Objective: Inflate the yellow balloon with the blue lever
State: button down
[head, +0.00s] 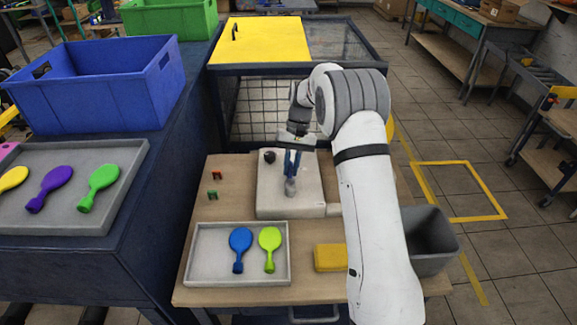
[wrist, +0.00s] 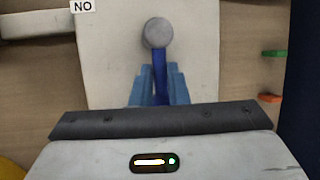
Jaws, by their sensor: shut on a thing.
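The white machine (head: 270,200) stands on the wooden table, with a small black round part (head: 269,156) near its back left. The blue lever (wrist: 159,72) has a grey round end (wrist: 157,32), which also shows in the head view (head: 290,187). My gripper (head: 291,158) is over the machine; its blue fingers (wrist: 160,88) are closed around the lever from both sides, below the grey end in the wrist view. The yellow balloon (head: 12,179) lies in the left grey tray, partly cut off by the picture edge. No balloon is visible on the machine.
The left tray (head: 75,219) also holds a purple balloon (head: 52,186) and a green one (head: 100,186). The front tray (head: 215,272) holds a blue balloon (head: 239,246) and a lime one (head: 269,245). A yellow block (head: 329,258) and grey bin (head: 432,240) are right.

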jog(key=c, duration=1.4)
grip_release()
jog(key=shift+w, duration=0.1)
jog(key=v, duration=0.7)
jog(key=shift+r+b, duration=0.35)
jog(key=shift+b, duration=0.1)
jog(key=shift+w, duration=0.15)
